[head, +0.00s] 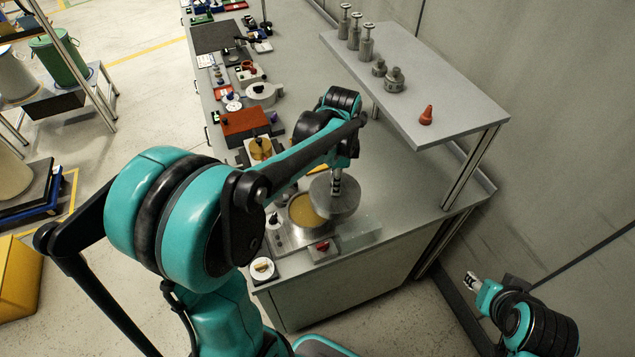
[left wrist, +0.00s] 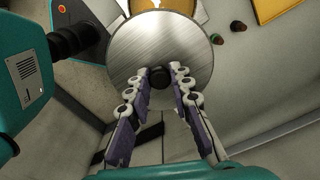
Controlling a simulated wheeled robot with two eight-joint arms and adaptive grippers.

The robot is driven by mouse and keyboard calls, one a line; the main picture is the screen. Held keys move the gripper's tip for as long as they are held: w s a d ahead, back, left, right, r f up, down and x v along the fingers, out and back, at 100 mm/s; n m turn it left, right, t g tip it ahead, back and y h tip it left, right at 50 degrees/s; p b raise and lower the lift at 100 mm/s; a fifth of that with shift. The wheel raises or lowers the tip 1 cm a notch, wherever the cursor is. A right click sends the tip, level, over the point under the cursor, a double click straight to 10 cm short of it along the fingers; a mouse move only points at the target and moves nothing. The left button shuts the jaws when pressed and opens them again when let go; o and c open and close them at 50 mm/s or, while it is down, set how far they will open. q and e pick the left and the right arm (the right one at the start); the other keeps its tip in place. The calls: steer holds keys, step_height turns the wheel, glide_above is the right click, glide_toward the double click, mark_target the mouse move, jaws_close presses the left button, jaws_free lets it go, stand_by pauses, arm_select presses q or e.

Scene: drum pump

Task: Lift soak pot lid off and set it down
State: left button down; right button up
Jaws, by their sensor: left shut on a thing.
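The soak pot lid (head: 347,203) is a round brushed-metal disc, which also fills the upper middle of the left wrist view (left wrist: 150,38). My left gripper (head: 337,182) is shut on the lid's dark knob (left wrist: 159,77), with one finger on either side. The lid is off to the right of the open soak pot (head: 294,222) and overlaps its right rim in the head view. Amber contents (head: 304,206) show inside the pot. Whether the lid touches anything beneath it is not clear. My right gripper (head: 471,282) is empty, off the bench at lower right; its jaw opening is unclear.
A pale block (head: 357,236) is right of the pot, and a red knob (head: 322,246) is in front. A white dish (head: 262,269) sits at the bench's front corner. A raised shelf (head: 450,100) with metal fittings stands behind. Bare bench (head: 410,190) lies right of the lid.

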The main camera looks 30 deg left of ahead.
arm_select(q)
steer(key=d+r, duration=0.1)
steer(key=d, duration=0.1)
steer(key=d+r, duration=0.1)
steer(key=shift+w+d+r+p, duration=0.3)
steer(key=shift+w+d+r, duration=0.05)
steer(key=shift+w+d, duration=0.05)
steer(key=shift+r+p, duration=1.15)
steer(key=shift+r, duration=0.3)
steer(key=shift+f, duration=0.1)
